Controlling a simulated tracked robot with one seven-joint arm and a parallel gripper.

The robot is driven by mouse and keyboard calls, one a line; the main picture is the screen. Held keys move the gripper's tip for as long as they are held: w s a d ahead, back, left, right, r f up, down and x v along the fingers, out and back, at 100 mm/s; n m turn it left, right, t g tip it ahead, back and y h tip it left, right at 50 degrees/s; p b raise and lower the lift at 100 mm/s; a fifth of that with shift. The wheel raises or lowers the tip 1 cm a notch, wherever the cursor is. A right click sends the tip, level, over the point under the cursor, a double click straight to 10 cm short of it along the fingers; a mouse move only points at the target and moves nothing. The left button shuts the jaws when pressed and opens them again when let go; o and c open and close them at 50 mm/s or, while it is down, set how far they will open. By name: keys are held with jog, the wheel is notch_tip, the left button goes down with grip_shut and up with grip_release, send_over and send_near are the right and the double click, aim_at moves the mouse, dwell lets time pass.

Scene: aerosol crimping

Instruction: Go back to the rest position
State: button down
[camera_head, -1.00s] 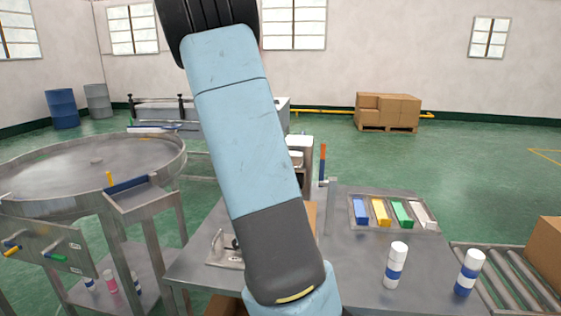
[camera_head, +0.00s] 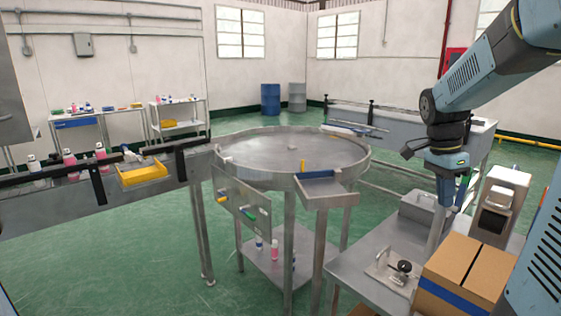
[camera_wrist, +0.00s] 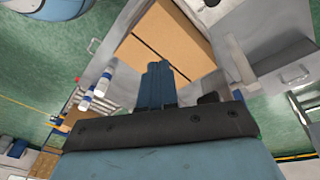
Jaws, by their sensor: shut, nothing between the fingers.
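My gripper (camera_head: 446,192) points down above the right-hand steel worktable (camera_head: 352,262), at the right in the head view. In the wrist view its two blue fingers (camera_wrist: 158,82) lie together with nothing between them. My arm comes in from the upper right of the head view. A cardboard box (camera_head: 472,268) stands on the worktable, nearer to the camera than the gripper. It also shows beyond the fingers in the wrist view (camera_wrist: 140,50).
A round steel turntable (camera_head: 260,150) stands left of the worktable. A small fixture with a black knob (camera_head: 398,268) and a grey device (camera_head: 497,205) sit near the box. A conveyor (camera_head: 60,200) with bottles and a yellow bin (camera_head: 142,174) is at left. White-and-blue cans (camera_wrist: 95,92) show in the wrist view.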

jog(key=s+a+r+n+t+y, duration=0.1)
jog(key=s+a+r+n+t, duration=0.1)
jog(key=s+a+n, duration=0.5)
jog(key=s+a+r+n+t+y, duration=0.1)
jog(key=s+a+n+t, duration=0.3)
jog(key=s+a+n, duration=0.3)
jog(key=shift+s+a+r+n+t, duration=0.35)
jog(key=shift+a+r+n+t, duration=0.1)
jog(key=shift+n, duration=1.15)
